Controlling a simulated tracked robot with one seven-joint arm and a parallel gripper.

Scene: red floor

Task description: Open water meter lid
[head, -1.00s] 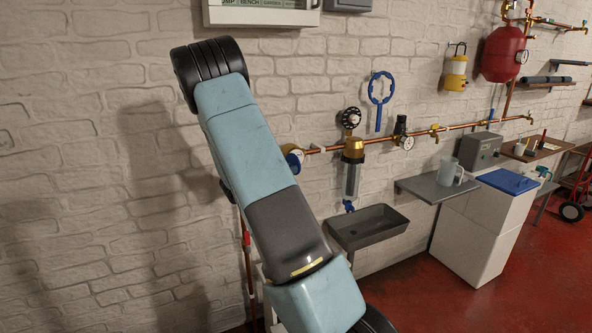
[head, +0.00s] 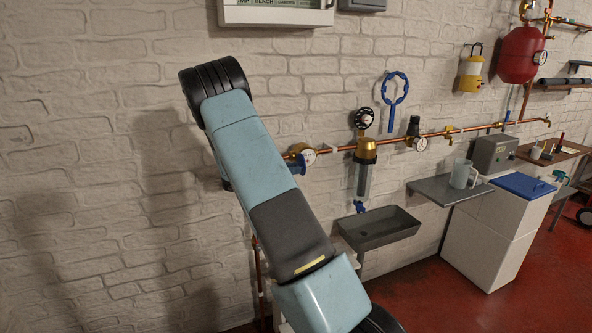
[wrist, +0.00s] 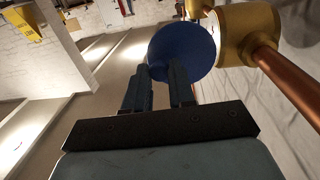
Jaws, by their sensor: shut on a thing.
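The water meter (head: 304,158) sits on the copper pipe along the brick wall, just right of my arm in the head view. It shows a pale dial face and blue and brass parts. In the wrist view a round blue lid or cover (wrist: 186,45) is seen close up, beside the brass meter body (wrist: 248,34). My gripper (wrist: 160,68) has its two fingers at the lower left edge of the blue disc, shut on it. The exact contact and the hinge are hidden. My arm hides the gripper in the head view.
The copper pipe (head: 385,143) runs right from the meter, carrying a clear filter (head: 362,181) and a gauge (head: 420,144). A grey basin (head: 380,228) and a shelf (head: 448,189) stand out from the wall below.

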